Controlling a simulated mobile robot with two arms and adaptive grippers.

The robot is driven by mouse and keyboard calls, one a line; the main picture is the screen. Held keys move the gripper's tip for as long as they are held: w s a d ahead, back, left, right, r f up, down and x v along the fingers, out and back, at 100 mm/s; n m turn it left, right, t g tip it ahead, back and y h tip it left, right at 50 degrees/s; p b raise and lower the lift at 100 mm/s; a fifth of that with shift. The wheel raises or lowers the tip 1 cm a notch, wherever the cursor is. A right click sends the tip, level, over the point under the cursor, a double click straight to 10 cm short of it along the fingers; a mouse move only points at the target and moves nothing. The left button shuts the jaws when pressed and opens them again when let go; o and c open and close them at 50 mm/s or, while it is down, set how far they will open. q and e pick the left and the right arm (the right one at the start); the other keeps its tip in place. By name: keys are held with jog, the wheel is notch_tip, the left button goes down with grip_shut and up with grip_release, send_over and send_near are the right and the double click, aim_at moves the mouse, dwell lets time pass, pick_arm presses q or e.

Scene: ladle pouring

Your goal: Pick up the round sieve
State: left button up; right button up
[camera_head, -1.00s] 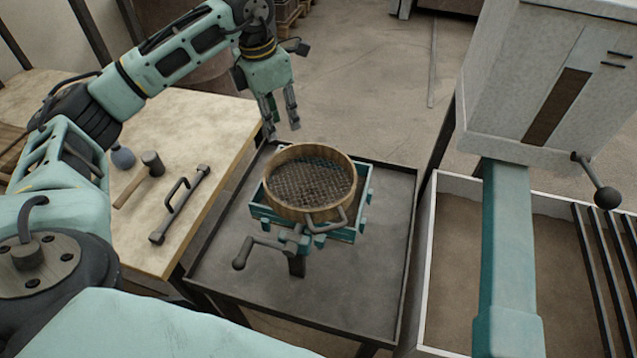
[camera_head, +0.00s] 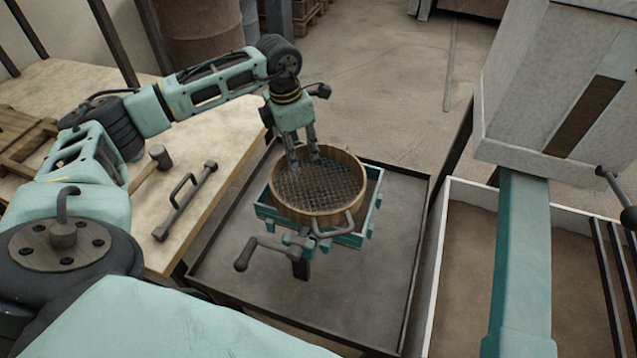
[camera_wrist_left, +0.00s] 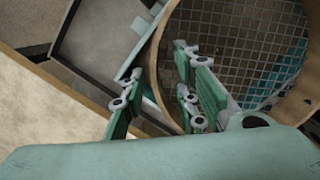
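The round sieve (camera_head: 322,205) has a wooden rim and a wire mesh. It rests on a teal frame (camera_head: 345,238) with a crank handle, on a dark metal tray table. My left gripper (camera_head: 303,158) is at the sieve's far left rim, pointing down. In the left wrist view the sieve's rim (camera_wrist_left: 156,62) runs between the fingers of my left gripper (camera_wrist_left: 160,85), one outside and the others over the mesh. The fingers are apart, and I see no clear grip on the rim. My right gripper is not in view.
A wooden bench (camera_head: 215,125) at the left holds a mallet (camera_head: 158,158) and a dark bar handle (camera_head: 185,200). The tray table (camera_head: 355,290) has bare room around the frame. At the right stand a grey box (camera_head: 545,90) and a sand-filled bin (camera_head: 455,290).

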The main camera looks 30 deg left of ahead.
pick_arm(q)
jog(key=shift+c, duration=0.3)
grip_shut()
jog(key=shift+r, duration=0.2)
